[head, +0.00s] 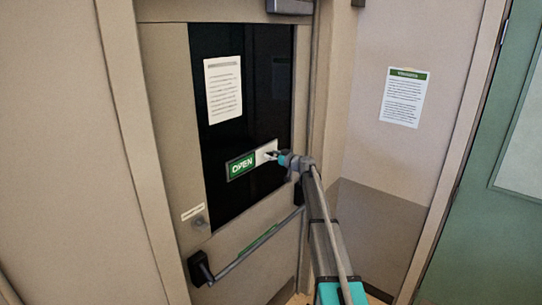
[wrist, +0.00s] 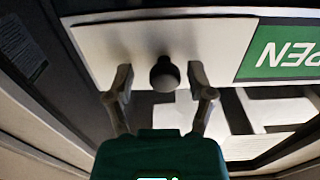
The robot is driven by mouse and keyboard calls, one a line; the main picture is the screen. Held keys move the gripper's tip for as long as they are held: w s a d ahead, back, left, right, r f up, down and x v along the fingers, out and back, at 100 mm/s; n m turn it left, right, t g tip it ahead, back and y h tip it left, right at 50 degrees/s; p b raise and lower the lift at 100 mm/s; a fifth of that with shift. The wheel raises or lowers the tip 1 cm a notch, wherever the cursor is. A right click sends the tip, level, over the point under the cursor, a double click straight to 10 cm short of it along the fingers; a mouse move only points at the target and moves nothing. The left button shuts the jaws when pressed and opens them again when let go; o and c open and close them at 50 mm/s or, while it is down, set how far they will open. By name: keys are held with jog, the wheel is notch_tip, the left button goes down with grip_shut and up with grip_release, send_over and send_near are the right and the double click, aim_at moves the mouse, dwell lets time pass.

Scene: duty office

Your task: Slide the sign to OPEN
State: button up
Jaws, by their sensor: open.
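The sign on the door's dark window shows a green panel reading OPEN (head: 241,166), with a white sliding panel (head: 264,151) to its right. In the wrist view the white panel (wrist: 120,45) fills the upper left, and part of the green panel (wrist: 285,50) shows upside down at the right. A dark round knob (wrist: 164,73) stands on the white panel. My gripper (head: 274,157) is at the white panel. In the wrist view its open fingers (wrist: 162,77) stand on either side of the knob, with gaps visible on both sides.
The grey-beige door (head: 172,120) has a push bar (head: 255,247) below the window. A paper notice (head: 223,89) is above the sign on the window. Another notice (head: 404,97) hangs on the wall at right. A green door (head: 480,200) is at far right.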

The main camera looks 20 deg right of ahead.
jog(key=v, duration=1.1)
jog(key=shift+s+d, duration=0.2)
jog(key=shift+s, duration=0.1)
jog(key=s+a+f+m+g+h+b, duration=0.15)
jog(key=s+a+f+g+b, duration=0.25)
jog(key=s+a+f+g, duration=0.95)
jog(key=s+a+f+m+h+b, duration=0.1)
jog(key=s+a+f+m+h, duration=0.1)
jog(key=s, duration=0.8)
jog(key=s+a+f+m+h+b, duration=0.1)
jog(key=s+f+h, duration=0.3)
jog(key=s, duration=0.7)
jog(key=s+a+f+m+g+h+b, duration=0.1)
jog(key=s+a+f+m+h+b, duration=0.1)
jog(key=s+f, duration=0.5)
jog(key=s+a+h, duration=0.1)
jog(key=s, duration=0.2)
jog(key=shift+s+m, duration=0.35)
jog(key=shift+s, duration=0.05)
jog(key=shift+a+f, duration=0.15)
